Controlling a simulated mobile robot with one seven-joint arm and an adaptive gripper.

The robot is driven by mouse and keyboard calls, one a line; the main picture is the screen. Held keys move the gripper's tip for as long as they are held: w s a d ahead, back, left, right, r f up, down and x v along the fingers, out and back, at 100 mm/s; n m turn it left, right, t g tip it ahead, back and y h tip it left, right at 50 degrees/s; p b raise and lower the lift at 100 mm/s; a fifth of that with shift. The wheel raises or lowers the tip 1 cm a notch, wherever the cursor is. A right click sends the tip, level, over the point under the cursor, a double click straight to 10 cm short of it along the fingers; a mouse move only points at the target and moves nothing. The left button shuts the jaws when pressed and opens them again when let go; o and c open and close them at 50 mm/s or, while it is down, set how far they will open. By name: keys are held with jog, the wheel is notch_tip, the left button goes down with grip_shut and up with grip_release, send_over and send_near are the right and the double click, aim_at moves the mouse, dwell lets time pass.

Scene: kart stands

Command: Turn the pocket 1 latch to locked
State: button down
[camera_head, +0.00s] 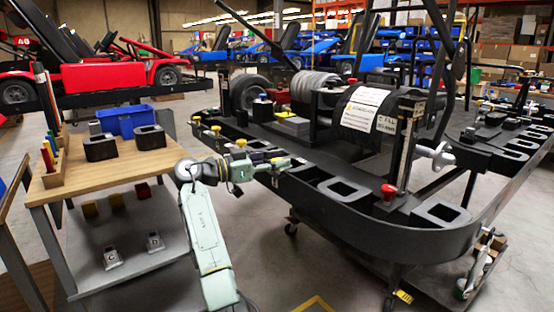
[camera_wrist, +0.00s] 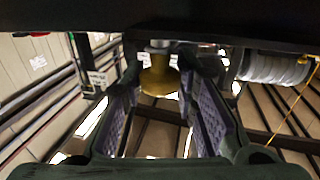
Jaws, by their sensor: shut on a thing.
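My gripper (camera_head: 274,165) reaches to the front left rim of the black kart frame (camera_head: 340,222). In the wrist view, my gripper's purple-padded fingers (camera_wrist: 160,80) are closed around a yellow latch knob (camera_wrist: 159,72), one finger on each side. The knob hangs from a grey stem beneath a dark edge at the top of that view.
A wooden table (camera_head: 130,180) stands at left with black blocks (camera_head: 100,148) and a blue bin (camera_head: 125,120). A red knob (camera_head: 388,190) and a post (camera_head: 408,145) rise from the frame on the right. Open floor lies in front of the frame.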

jog(key=shift+r+m+g+h+p, duration=0.1)
jog(key=shift+m+g+h+p, duration=0.3)
jog(key=shift+m+g, duration=0.45)
jog(key=shift+g, duration=0.35)
jog(key=shift+d+f+m+g, duration=0.1)
jog(key=shift+f+m+g, duration=0.15)
jog(key=shift+g, duration=0.15)
jog(key=c, duration=1.3)
grip_release()
jog(key=shift+r, duration=0.1)
jog(key=v, duration=1.2)
